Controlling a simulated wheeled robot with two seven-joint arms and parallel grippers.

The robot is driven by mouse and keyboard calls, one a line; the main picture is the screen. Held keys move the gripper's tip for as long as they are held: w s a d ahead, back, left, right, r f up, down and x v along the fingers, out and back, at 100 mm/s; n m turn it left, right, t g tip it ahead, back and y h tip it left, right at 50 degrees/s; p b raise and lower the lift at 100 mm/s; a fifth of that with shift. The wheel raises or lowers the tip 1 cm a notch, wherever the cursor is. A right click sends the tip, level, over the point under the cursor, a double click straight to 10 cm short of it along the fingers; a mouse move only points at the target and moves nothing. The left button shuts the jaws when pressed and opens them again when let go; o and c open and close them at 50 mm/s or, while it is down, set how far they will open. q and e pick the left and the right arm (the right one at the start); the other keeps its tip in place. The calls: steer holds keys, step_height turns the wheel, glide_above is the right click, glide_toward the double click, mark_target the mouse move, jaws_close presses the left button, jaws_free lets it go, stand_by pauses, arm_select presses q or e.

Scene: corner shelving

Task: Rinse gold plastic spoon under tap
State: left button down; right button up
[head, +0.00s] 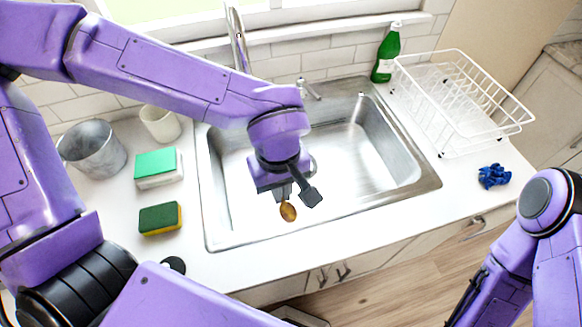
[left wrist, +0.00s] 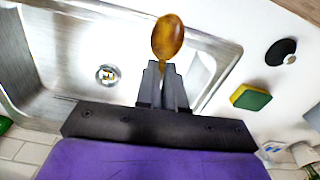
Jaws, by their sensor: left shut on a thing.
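The gold plastic spoon (head: 288,211) hangs below my left gripper (head: 293,190), over the front left part of the sink (head: 215,190). In the left wrist view the spoon (left wrist: 168,36) has its brown-gold bowl pointing away from the fingers, and its handle is between the fingertips (left wrist: 163,75). My left gripper is shut on the handle. The tap (head: 238,40) rises behind the sink, partly cut off at the top edge, and no water stream is visible. A small lever (head: 310,90) stands at the sink's back edge. My right arm shows at the lower right, but its gripper is not visible.
On the left counter are a metal pot (head: 92,150), a white cup (head: 160,124), a green-and-white sponge (head: 157,166) and a green-yellow sponge (head: 160,218). On the right are a green bottle (head: 387,55), a white dish rack (head: 455,130) and a blue scrubber (head: 493,176).

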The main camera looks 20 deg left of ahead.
arm_select(q)
steer(key=w+a+b, duration=0.1)
steer(key=w, duration=0.1)
steer(key=w+a+f+b, duration=0.1)
steer(key=w+a, duration=0.3)
steer(key=shift+a+f+b, duration=0.2)
steer(key=shift+f+b, duration=0.15)
steer(key=shift+b, duration=0.05)
steer(key=w+a+p, duration=0.1)
steer(key=w, duration=0.1)
steer(key=w+a+p, duration=0.2)
steer(key=shift+f, duration=0.4)
arm_select(e)
steer(key=shift+s+r, duration=0.15)
steer(key=shift+s, duration=0.65)
arm_select(q)
steer(key=shift+d, duration=0.1)
